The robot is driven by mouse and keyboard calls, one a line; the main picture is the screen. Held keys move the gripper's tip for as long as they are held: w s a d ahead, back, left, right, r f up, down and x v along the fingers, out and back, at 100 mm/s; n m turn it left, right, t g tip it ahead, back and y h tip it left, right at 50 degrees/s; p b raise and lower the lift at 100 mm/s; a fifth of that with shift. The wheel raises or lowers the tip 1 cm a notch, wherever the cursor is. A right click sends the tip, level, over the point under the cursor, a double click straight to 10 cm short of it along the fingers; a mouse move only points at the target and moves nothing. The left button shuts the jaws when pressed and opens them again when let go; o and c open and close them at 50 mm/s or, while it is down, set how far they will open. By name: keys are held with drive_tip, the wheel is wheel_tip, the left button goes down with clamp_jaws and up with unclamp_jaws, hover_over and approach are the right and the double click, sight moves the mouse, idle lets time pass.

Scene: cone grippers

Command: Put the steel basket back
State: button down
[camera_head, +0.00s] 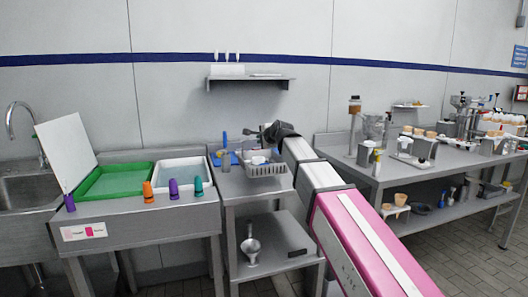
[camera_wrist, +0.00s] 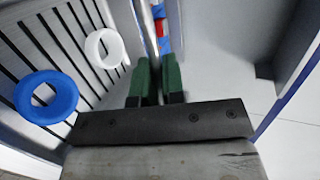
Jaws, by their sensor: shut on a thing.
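The steel basket (camera_head: 267,170) is a light grey, slotted basket on the small steel table, with pale things inside. In the wrist view its slatted inside (camera_wrist: 75,60) fills the left, with a blue ring-shaped thing (camera_wrist: 47,96) and a white one (camera_wrist: 104,48) in it. My gripper (camera_wrist: 158,82) is above the basket's edge in the wrist view, its green fingers close together with a thin metal rim between them. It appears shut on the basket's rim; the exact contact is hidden. In the head view my dark wrist (camera_head: 281,131) is above the basket, fingertips unclear.
A blue item (camera_head: 225,160) stands left of the basket on the small table (camera_head: 238,190). Left are a green tray (camera_head: 115,181), a white tray (camera_head: 181,174) and several coloured cones. A wall shelf (camera_head: 250,79) is above. The right counter (camera_head: 385,170) is crowded.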

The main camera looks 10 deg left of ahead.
drive_tip(key=shift+w+d+f, duration=0.4)
drive_tip(key=shift+w+f, duration=0.1)
drive_tip(key=shift+w, duration=0.1)
drive_tip(key=shift+f, duration=1.9)
drive_tip(key=c, duration=1.2)
unclamp_jaws()
drive_tip(key=v, duration=1.2)
